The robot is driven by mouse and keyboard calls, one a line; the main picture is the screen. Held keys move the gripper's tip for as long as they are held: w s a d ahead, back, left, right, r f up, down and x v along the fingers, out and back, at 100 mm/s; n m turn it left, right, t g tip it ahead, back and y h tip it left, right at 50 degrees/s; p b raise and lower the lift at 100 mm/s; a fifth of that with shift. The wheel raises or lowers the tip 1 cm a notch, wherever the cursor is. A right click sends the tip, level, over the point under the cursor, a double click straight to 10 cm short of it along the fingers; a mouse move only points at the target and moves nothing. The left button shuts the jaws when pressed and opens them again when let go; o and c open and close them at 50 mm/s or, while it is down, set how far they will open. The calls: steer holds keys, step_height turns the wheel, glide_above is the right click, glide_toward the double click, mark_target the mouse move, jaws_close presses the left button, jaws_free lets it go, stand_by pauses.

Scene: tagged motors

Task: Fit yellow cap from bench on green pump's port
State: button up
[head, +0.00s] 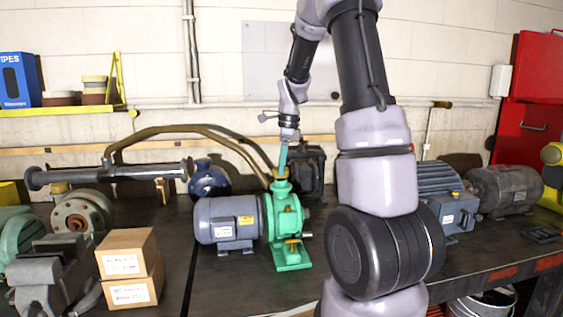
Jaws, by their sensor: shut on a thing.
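The green pump (287,217) stands on the bench, joined to a grey motor (228,222) on its left. Its upright neck, with the port, points up. My gripper (282,170) reaches down from above, right over the top of this neck. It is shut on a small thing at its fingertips. A small yellowish patch shows there, likely the yellow cap (281,172), but it is too small to make out. I cannot tell whether it touches or sits on the port.
Two cardboard boxes (128,265) are stacked at front left, beside a grey vise (50,280). A dark blue round vessel (208,180) and brown hoses (200,132) are behind the pump. More motors (505,190) stand at right. My arm hides the bench's middle right.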

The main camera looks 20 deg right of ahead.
mark_target(282, 179)
steer(key=shift+f, duration=1.5)
steer(key=o, duration=1.4)
steer(key=shift+r, duration=2.95)
steer(key=shift+r, duration=0.1)
steer(key=r, duration=0.3)
steer(key=d+r, duration=0.1)
steer(key=r, duration=0.6)
steer(key=shift+s+d+r, duration=0.25)
steer(key=shift+s+d, duration=0.05)
steer(key=shift+s, duration=0.05)
